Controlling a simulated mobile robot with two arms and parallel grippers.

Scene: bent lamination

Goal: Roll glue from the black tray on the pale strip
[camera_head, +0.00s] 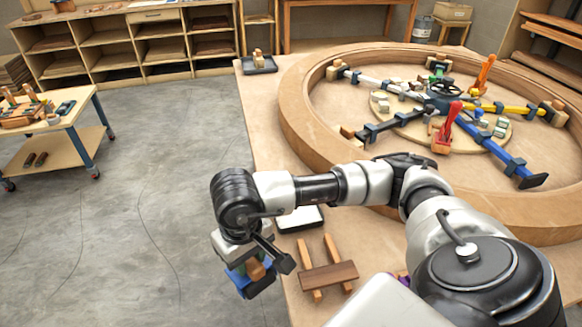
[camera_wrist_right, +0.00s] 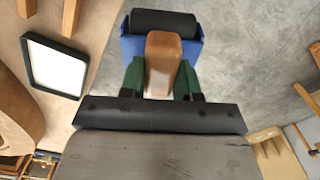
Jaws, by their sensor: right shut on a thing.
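My right gripper (camera_head: 252,266) is shut on the wooden handle of a glue roller (camera_head: 262,284), out over the floor left of the table's edge. In the right wrist view the roller has a blue frame and a dark cylinder (camera_wrist_right: 163,22), with the green fingers on both sides of its brown handle (camera_wrist_right: 163,55). The black tray (camera_head: 322,226) lies on the table, partly hidden by my right arm. Its white inside shows in the right wrist view, within a dark rim (camera_wrist_right: 29,62). I cannot pick out the pale strip with certainty. My left gripper is not in view.
A large wooden ring (camera_head: 300,110) with coloured clamps inside fills the table. A brown board (camera_head: 328,276) lies across two wooden bars near the front. Another dark tray (camera_head: 270,68) sits at the far corner. A wheeled cart (camera_head: 65,135) stands left; floor between is clear.

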